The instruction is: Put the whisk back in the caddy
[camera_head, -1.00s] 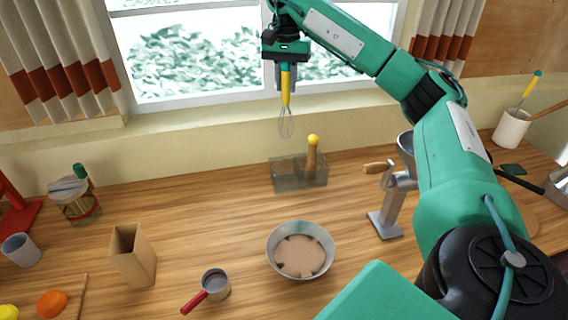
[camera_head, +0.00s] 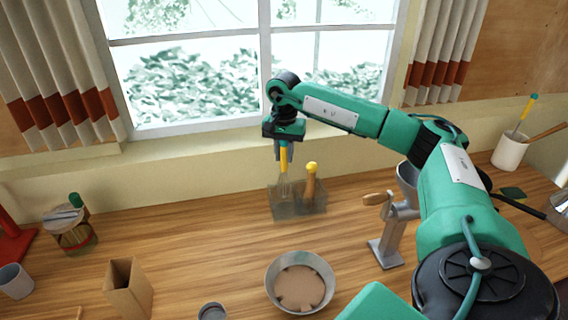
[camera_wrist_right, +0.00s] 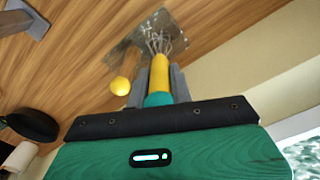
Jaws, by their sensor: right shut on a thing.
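The whisk (camera_head: 284,158) has a yellow handle and thin wire loops and hangs upright, wires down, in my right gripper (camera_head: 284,146). The gripper is shut on the handle's top end. The caddy (camera_head: 297,204) is a grey, see-through box on the counter near the wall. The whisk's wires overlap the caddy's left part in the head view; a yellow-knobbed wooden tool (camera_head: 310,182) stands in its right part. In the right wrist view the whisk (camera_wrist_right: 160,72) points at the caddy (camera_wrist_right: 124,48). I cannot tell how deep the wires are. My left gripper is not in view.
A metal bowl (camera_head: 299,283) stands in front of the caddy, and a grey grinder (camera_head: 392,235) with a wooden handle to its right. A cardboard box (camera_head: 129,288) and a jar (camera_head: 72,232) are at left. A white crock (camera_head: 509,151) holds utensils at the far right.

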